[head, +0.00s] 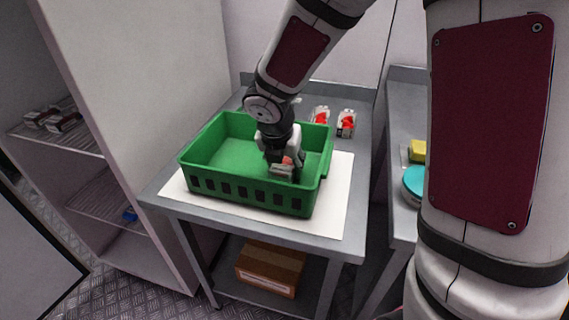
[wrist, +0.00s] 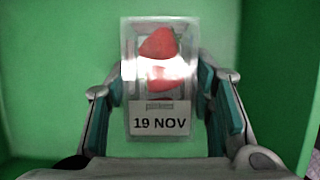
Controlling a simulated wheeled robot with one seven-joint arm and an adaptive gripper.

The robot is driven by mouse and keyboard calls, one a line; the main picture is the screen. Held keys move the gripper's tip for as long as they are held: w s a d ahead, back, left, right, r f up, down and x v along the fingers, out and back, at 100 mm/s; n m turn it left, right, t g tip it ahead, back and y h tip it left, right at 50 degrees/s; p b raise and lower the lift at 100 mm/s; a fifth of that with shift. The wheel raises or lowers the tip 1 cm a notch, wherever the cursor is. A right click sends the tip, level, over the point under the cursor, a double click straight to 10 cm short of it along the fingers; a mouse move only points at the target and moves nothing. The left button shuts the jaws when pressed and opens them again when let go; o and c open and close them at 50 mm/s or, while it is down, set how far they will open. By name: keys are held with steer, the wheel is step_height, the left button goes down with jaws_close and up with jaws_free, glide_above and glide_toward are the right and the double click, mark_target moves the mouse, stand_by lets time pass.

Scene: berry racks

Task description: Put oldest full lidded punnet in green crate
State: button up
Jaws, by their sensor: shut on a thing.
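The green crate (head: 235,187) stands on a white mat on the metal table. My gripper (head: 284,168) reaches down inside the crate, toward its right side. It is shut on a clear lidded punnet (wrist: 160,75) with red strawberries and a label reading 19 NOV. In the wrist view my gripper's fingers (wrist: 160,115) flank the punnet, with green crate surface all around. I cannot tell whether the punnet touches the crate floor. Two other punnets with red berries, the left one (head: 320,115) and the right one (head: 346,123), stand on the table behind the crate.
The white mat (head: 335,200) lies under the crate. A shelf unit (head: 85,150) at left holds several small packs. A cardboard box (head: 270,268) sits on the lower shelf. A second counter at right holds a yellow item (head: 417,151) and a teal round item (head: 413,185).

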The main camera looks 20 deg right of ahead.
steer(key=o, duration=1.2)
steer(key=shift+f, duration=0.1)
steer(key=shift+o, duration=0.2)
steer(key=p+v, duration=0.5)
steer(key=v, duration=0.7)
steer(key=s+d+r+m+g, duration=0.1)
steer(key=s+d+r+m, duration=0.1)
steer(key=s+r+m, duration=0.35)
steer(key=s+d+r+m, duration=0.2)
steer(key=s+d+m, duration=0.1)
steer(key=s+m, duration=0.45)
steer(key=s+a+r+m+y, duration=0.1)
steer(key=s+a+m+y, duration=0.1)
steer(key=s+m, duration=1.3)
steer(key=shift+s+m+g+y, duration=0.15)
steer(key=shift+m+g+y, duration=0.15)
steer(key=shift+m+y, duration=0.15)
steer(key=shift+a, duration=0.1)
